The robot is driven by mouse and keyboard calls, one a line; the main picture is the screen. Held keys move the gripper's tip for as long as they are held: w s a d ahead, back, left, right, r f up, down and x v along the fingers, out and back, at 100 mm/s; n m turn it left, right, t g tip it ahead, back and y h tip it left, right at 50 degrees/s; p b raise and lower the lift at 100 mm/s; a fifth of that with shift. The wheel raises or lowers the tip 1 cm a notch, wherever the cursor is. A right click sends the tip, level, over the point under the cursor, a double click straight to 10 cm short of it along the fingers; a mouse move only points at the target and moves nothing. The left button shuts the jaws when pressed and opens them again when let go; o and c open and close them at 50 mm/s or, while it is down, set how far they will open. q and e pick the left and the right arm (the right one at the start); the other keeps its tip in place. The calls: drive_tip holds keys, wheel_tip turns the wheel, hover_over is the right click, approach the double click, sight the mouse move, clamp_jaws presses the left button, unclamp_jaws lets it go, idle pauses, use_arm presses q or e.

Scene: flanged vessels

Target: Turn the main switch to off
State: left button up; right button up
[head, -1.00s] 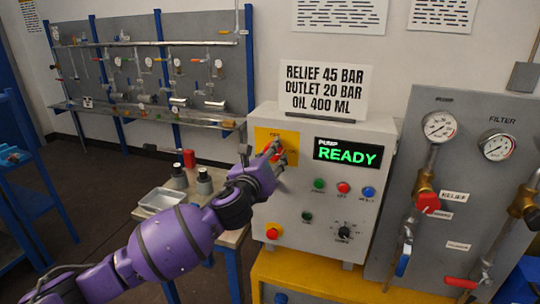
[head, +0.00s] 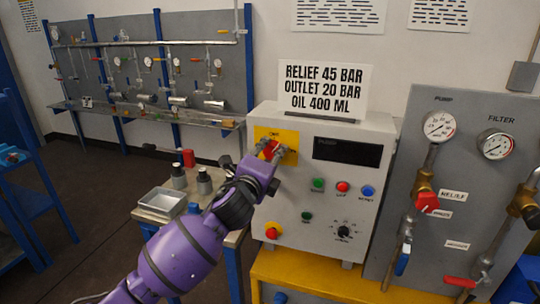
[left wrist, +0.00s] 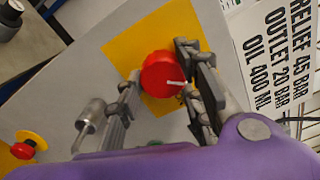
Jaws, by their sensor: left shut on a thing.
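The main switch is a red rotary knob (left wrist: 162,76) on a yellow plate (head: 288,138) at the top left of the grey control box (head: 308,236). My left gripper (head: 268,151) reaches it from the lower left and is shut on the knob. In the left wrist view my gripper (left wrist: 155,90) has one finger on each side of the knob, and a white pointer mark shows on it. The pump display (head: 347,152) is dark. The plate's lettering is too small and partly hidden to read fully. My right gripper is not in view.
Green, red and blue buttons (head: 342,187) and a black dial (head: 344,231) sit right of my arm. A red-on-yellow button (head: 272,230) is below it. A valve panel (head: 465,130) stands right. A small table with a tray (head: 163,201) is left.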

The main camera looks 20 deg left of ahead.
use_arm(q)
drive_tip(key=n, duration=0.4)
drive_tip(key=shift+f+n, duration=0.3)
drive_tip(key=shift+f, duration=0.05)
drive_tip(key=shift+d+n, duration=0.1)
drive_tip(key=shift+n, duration=1.3)
drive_tip(key=shift+f, duration=0.15)
drive_tip(key=o, duration=1.1)
drive_tip(key=shift+c, duration=0.2)
drive_tip(key=shift+r, duration=0.25)
drive_tip(key=s, duration=1.2)
drive_tip(key=shift+a, duration=0.2)
drive_tip(key=shift+n, duration=0.3)
